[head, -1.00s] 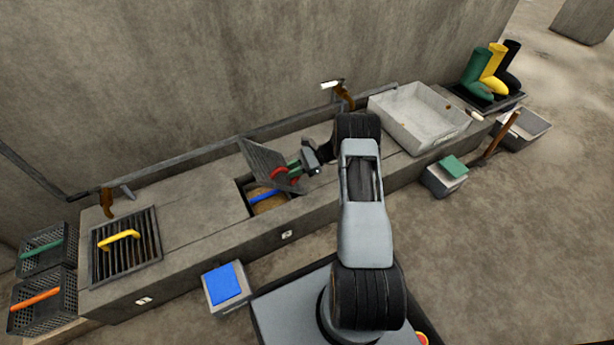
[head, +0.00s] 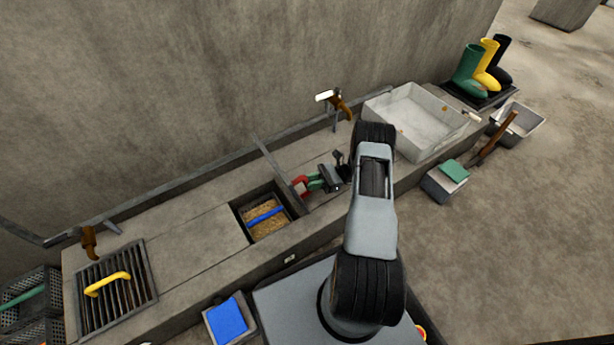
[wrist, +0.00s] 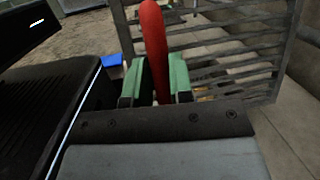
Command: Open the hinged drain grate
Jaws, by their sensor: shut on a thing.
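The drain grate (head: 283,174) stands steeply raised, almost edge-on in the head view, at the right side of a square pit (head: 241,209). Its dark slatted face (wrist: 235,35) shows in the wrist view. A red handle (head: 299,187) is on its right-hand face; it also shows in the wrist view (wrist: 154,40). My gripper (head: 306,184) is to the right of the grate, its green fingers (wrist: 158,82) shut on the red handle. The pit is uncovered and holds a tan, grainy mass under a blue bar (head: 264,215). The hinge is not clearly visible.
A second grate (head: 135,285) with a yellow handle lies flat at the left. A pale basin (head: 440,145) stands right of my arm. A brown-handled tool (head: 340,104) is at the wall. Boots (head: 483,68) stand far right. Bare bench (head: 190,225) lies left of the pit.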

